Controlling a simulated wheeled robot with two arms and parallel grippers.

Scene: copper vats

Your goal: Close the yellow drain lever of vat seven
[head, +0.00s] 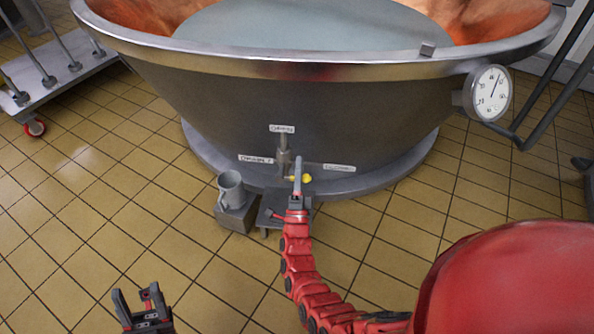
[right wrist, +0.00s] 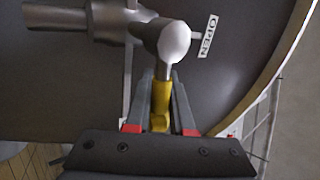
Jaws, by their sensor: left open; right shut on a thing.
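The copper vat (head: 330,110) fills the upper part of the head view. Its drain valve (head: 283,160) sits low on the front wall; the silver valve body also shows in the right wrist view (right wrist: 165,40). The yellow drain lever (head: 307,178) shows as a small bit beside my right gripper (head: 298,165). In the right wrist view the yellow lever (right wrist: 161,98) lies between the two fingers, which are shut on it; an OPEN label (right wrist: 208,36) is just right of the valve body. My left gripper (head: 140,299) is open and empty over the floor at lower left.
Small labels surround the valve, too small to read surely in the head view. A grey cup (head: 231,186) stands on a block left of the valve. A dial gauge (head: 492,93) sticks out at right. A wheeled trolley (head: 55,75) stands at upper left. Tiled floor is clear in front.

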